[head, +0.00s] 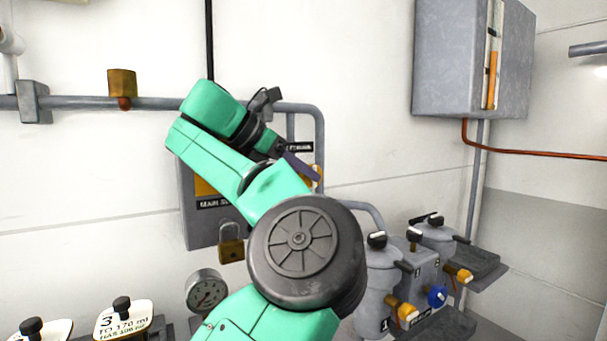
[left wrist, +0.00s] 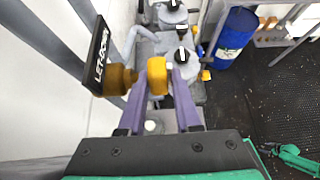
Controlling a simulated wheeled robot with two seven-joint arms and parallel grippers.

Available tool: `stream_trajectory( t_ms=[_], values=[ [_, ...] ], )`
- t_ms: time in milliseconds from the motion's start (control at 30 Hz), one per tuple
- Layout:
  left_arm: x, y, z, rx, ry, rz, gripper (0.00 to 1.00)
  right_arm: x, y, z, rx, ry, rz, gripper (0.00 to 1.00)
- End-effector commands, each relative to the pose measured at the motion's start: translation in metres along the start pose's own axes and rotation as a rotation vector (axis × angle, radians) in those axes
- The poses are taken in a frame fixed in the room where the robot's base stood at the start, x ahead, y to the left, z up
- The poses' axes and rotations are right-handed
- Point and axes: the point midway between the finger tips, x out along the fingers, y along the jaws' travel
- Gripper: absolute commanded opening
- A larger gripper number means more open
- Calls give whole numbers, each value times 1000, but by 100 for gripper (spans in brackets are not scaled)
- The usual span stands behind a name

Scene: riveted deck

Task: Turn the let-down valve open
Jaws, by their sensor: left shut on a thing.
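The let-down valve shows in the left wrist view as a brass body (left wrist: 118,78) with a yellow knob (left wrist: 157,75), beside a black "LET-DOWN" label (left wrist: 98,55). My left gripper (left wrist: 162,82) has its two purple fingers on either side of the yellow knob and is shut on it. In the head view my left gripper (head: 308,172) reaches the yellow valve (head: 318,176) at the right edge of the grey panel. My arm hides most of that panel and part of the valve.
A brass padlock (head: 231,248) hangs under the grey panel (head: 200,225), above a pressure gauge (head: 206,290). Lidded grey pots (head: 376,285) with yellow and blue knobs stand at right. A grey cabinet (head: 455,60) is on the wall. A blue drum (left wrist: 235,38) stands on the dark floor.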

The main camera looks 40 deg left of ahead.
Motion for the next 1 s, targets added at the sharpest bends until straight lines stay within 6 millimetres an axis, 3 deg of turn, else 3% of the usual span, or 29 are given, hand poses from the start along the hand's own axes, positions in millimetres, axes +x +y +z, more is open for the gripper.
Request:
stream_trajectory(
  t_ms=[67,100,167,200,667,833,1000],
  values=[
    [1,0,-1,-2,2,-3,0,0,0,0,0,0,0,92],
    [1,0,-1,-2,2,-3,36,0,0,0,0,0,0,92],
    [1,0,-1,-2,2,-2,59,0,0,0,0,0,1,92],
    [1,0,-1,-2,2,-2,62,0,1,0,-1,0,1,92],
    [-1,0,2,1,0,0,62,-1,2,1,-2,-1,3,92],
    [-14,0,20,3,-1,0,62,-6,2,0,-1,-1,3,92],
    [-37,0,52,3,-1,1,62,-17,3,-1,-1,-1,3,92]
  ],
)
